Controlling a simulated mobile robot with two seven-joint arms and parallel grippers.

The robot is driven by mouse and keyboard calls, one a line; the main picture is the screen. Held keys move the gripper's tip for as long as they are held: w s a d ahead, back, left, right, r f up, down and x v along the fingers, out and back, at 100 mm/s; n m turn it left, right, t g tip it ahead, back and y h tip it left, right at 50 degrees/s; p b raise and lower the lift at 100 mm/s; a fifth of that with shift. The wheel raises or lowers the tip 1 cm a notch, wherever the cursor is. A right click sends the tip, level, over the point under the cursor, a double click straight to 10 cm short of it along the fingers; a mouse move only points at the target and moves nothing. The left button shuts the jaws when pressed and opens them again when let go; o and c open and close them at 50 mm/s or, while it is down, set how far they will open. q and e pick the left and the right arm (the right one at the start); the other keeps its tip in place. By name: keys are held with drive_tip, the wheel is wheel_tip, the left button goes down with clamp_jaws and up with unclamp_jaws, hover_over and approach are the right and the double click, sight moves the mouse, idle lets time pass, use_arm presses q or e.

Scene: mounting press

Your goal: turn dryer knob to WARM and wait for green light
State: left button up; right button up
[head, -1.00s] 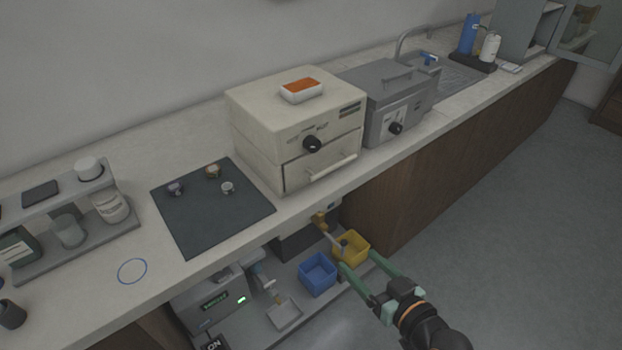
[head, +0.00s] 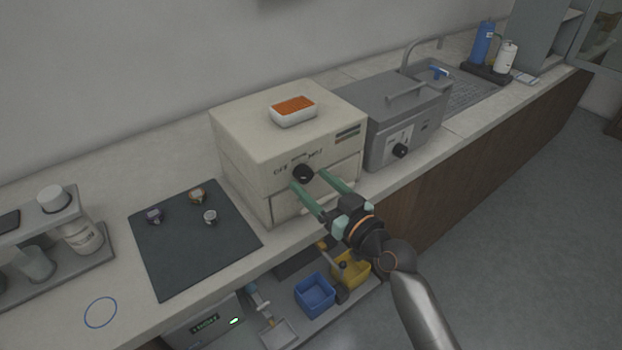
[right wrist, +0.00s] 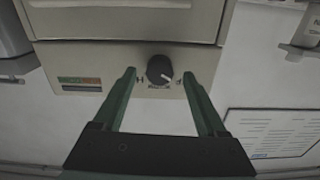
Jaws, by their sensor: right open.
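The dryer is a beige box (head: 250,150) on the counter, with a round black knob (head: 303,173) on its front. Lettering surrounds the knob, partly covered in the right wrist view. There the knob (right wrist: 160,69) shows upside down, its white mark pointing to the lower right; I cannot tell its exact setting. My right gripper (head: 309,181) is open in front of the knob. In the right wrist view its green fingers (right wrist: 159,74) stand on either side of the knob, with gaps visible. A small dark label panel (head: 348,133) is on the dryer front; I see no clearly lit lamp. My left gripper is out of view.
A white tray with orange contents (head: 293,111) lies on the dryer. A grey device (head: 408,115) stands close on its right. A dark mat (head: 190,240) with several small pieces lies left. Blue (head: 315,295) and yellow (head: 351,270) bins sit below the counter.

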drive_tip(key=shift+w+a, duration=0.4)
drive_tip(key=shift+w, duration=0.15)
drive_tip(key=shift+c, duration=0.3)
clamp_jaws()
